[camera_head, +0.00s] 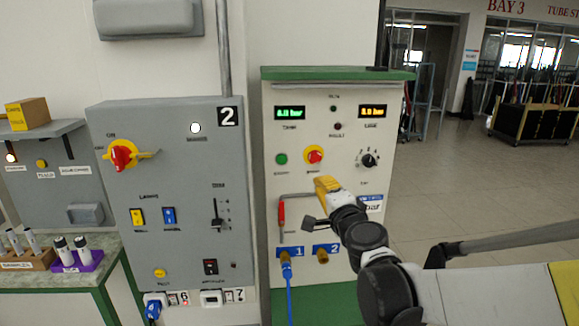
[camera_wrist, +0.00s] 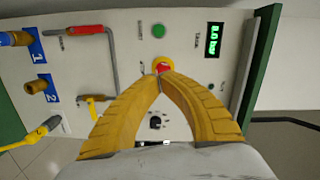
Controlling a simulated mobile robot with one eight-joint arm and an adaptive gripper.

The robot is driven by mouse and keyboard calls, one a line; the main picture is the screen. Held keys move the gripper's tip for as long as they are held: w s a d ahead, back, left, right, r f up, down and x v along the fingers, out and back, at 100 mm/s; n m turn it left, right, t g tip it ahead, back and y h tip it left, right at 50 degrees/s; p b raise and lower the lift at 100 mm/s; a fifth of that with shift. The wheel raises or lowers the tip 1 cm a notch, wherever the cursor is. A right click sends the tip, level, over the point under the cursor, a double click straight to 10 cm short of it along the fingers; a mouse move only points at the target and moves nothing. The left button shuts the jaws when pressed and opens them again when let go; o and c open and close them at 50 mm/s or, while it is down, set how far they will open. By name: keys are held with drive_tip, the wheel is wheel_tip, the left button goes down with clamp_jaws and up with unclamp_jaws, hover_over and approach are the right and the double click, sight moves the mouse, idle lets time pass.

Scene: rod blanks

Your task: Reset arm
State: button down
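My gripper (camera_head: 327,186) has yellow fingers and is in front of the cream test panel (camera_head: 345,130), below its red knob on a yellow base (camera_head: 314,155). In the wrist view my gripper (camera_wrist: 160,80) has its two ribbed fingers arched together with the tips meeting, and nothing shows between them. The red knob (camera_wrist: 163,66) shows just beyond the fingertips; I cannot tell whether they touch it. My dark arm links reach in from the lower right in the head view.
A red-handled lever (camera_head: 281,215) is on the panel's left. A blue hose (camera_head: 288,285) hangs from port 1; port 2 (camera_head: 322,257) has no hose. A grey control box (camera_head: 180,200) stands left. A yellow lever (camera_wrist: 95,100) shows beside the fingers. Open floor (camera_head: 455,170) lies right.

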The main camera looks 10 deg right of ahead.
drive_tip(key=s+a+f+n+g+y+b, duration=0.3)
drive_tip(key=s+a+f+n, duration=0.1)
drive_tip(key=s+n, duration=0.35)
drive_tip(key=s+d+f+n+g+h+b, duration=0.2)
drive_tip(key=s+d+f+n+g, duration=0.1)
drive_tip(key=s+f, duration=0.6)
drive_tip(key=s+d+f+n+g+h+b, duration=0.2)
drive_tip(key=s+d+f+n+g, duration=0.2)
drive_tip(key=s+f, duration=0.5)
drive_tip(key=s, duration=0.5)
drive_tip(key=shift+s+d+g+h+b, duration=0.2)
drive_tip(key=shift+g+h+b, duration=0.1)
drive_tip(key=shift+g+h, duration=0.1)
drive_tip(key=shift+a, duration=0.1)
